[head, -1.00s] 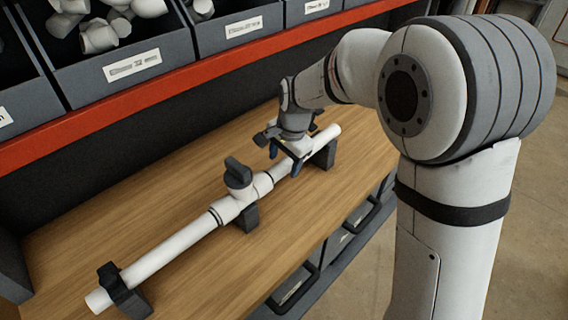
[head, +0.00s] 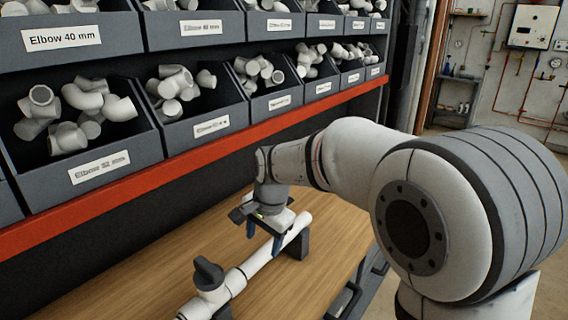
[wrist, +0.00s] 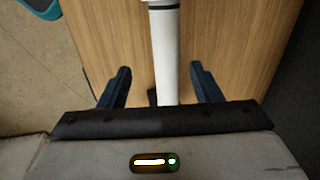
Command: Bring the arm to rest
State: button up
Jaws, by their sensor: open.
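My gripper (head: 263,235) is over the white pipe (head: 292,234) on the wooden bench (head: 300,288). In the wrist view my gripper (wrist: 162,84) has its two dark blue fingers spread wide, with the pipe (wrist: 166,55) running between them and wood showing on both sides. The gripper is open and holds nothing. How far the fingertips sit above or beside the pipe is hard to tell. My white arm reaches in from the right of the head view. A valve with a dark grey handle (head: 208,271) sits on the pipe nearer the camera.
Dark bins of white fittings, such as the Elbow 32 mm bin (head: 100,170), stand in rows behind the bench. A red rail (head: 130,197) runs below them. A dark support (head: 298,246) holds the pipe's far end. Open floor lies right of the bench.

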jog(key=s+d+n+t+h, duration=0.1)
jog(key=s+d+n, duration=0.5)
jog(key=s+d, duration=1.3)
jog(key=d, duration=0.4)
jog(key=shift+s+r+n+t+h, duration=0.3)
jog(key=shift+s+n+t+h, duration=0.05)
jog(key=shift+n+t+h, duration=0.05)
jog(key=shift+c, duration=0.4)
